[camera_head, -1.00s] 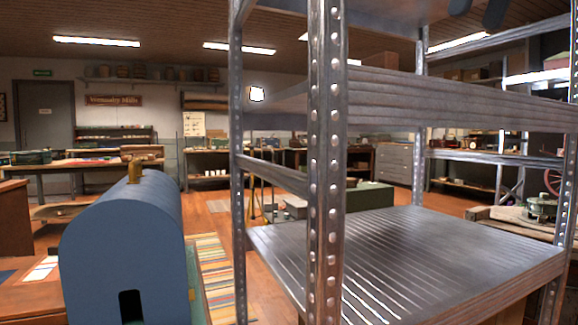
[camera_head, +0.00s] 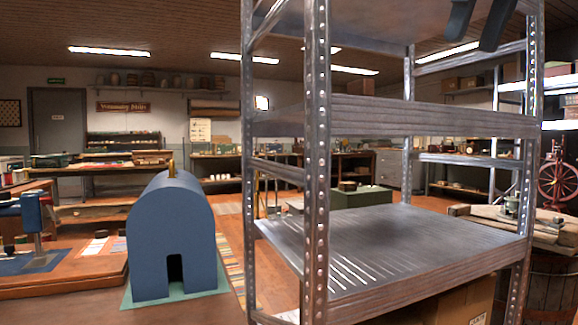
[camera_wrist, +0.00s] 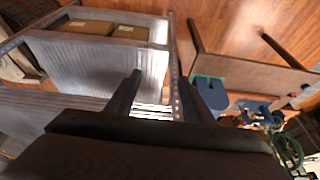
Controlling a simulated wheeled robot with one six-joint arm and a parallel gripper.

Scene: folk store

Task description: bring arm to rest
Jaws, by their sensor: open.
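My gripper (camera_head: 480,22) shows at the top right edge of the head view, in front of the upper part of the metal shelf rack (camera_head: 420,122). Its two dark fingers are apart and nothing is between them. In the wrist view my gripper (camera_wrist: 160,92) points down, its fingers spread, with the rack's post and a shelf (camera_wrist: 110,55) below and beyond. The rest of my arm is out of the head view.
The rack stands close in front, its lower shelf (camera_head: 400,245) bare. A blue arched box (camera_head: 170,240) stands left of it on a green base. A low wooden platform (camera_head: 70,280) is at left. A wooden table (camera_head: 490,225) is at right. Cardboard boxes (camera_wrist: 85,27) sit on a shelf.

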